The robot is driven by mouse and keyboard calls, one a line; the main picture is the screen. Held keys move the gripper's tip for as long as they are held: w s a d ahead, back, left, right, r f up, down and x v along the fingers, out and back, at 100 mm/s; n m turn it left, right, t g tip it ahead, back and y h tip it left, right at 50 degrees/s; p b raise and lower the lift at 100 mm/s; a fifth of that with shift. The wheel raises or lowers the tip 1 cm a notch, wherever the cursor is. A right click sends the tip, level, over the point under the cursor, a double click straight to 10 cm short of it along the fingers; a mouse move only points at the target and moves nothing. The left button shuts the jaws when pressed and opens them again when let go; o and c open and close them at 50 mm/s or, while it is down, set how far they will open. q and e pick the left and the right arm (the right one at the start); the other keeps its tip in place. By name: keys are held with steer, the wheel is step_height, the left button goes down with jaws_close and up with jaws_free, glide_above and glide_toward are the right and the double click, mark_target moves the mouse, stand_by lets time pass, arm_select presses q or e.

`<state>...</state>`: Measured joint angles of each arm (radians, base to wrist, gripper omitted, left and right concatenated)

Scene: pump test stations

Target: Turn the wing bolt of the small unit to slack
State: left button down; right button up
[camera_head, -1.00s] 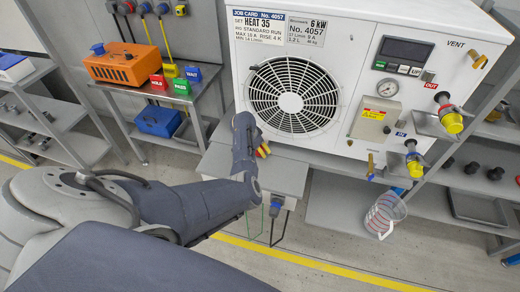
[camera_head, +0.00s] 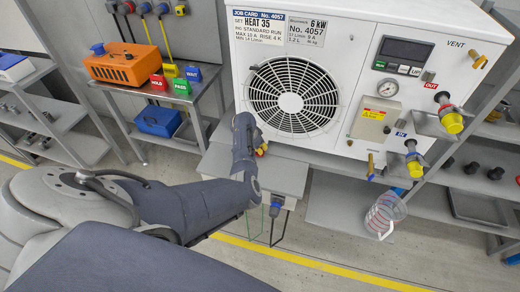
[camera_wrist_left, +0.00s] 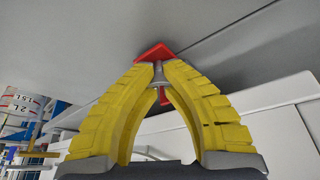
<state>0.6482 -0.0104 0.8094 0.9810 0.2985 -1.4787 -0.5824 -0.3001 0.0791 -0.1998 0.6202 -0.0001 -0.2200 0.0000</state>
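My left gripper (camera_wrist_left: 160,82) has yellow fingers that come together at their tips around a small red part with a grey stem, which looks like the wing bolt (camera_wrist_left: 153,51). Red shows above and just below the fingertips. In the head view, my left gripper (camera_head: 262,150) is mostly hidden behind my wrist, low in front of the large white unit (camera_head: 350,40). Only bits of yellow and red show there. Which unit the bolt belongs to is hidden in the head view. An orange unit (camera_head: 125,66) stands on the bench at left. My right gripper is not in view.
A grey shelf (camera_head: 335,205) lies under the white unit, with a clear jug (camera_head: 385,214) at its right. Hose fittings (camera_head: 449,118) stick out at the unit's right. Red and green blocks (camera_head: 181,87) and a blue box (camera_head: 158,121) are at left.

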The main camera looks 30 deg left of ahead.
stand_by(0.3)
arm_select(q)
steer(key=n+y, duration=0.2)
steer(key=n, duration=0.3)
stand_by(0.4)
steer(key=c, duration=1)
jaws_free()
steer(key=shift+c, duration=0.2)
steer(key=shift+r, duration=0.15)
steer(key=v, duration=1.1)
steer(key=shift+s+r, duration=0.25)
steer(key=shift+r, duration=0.05)
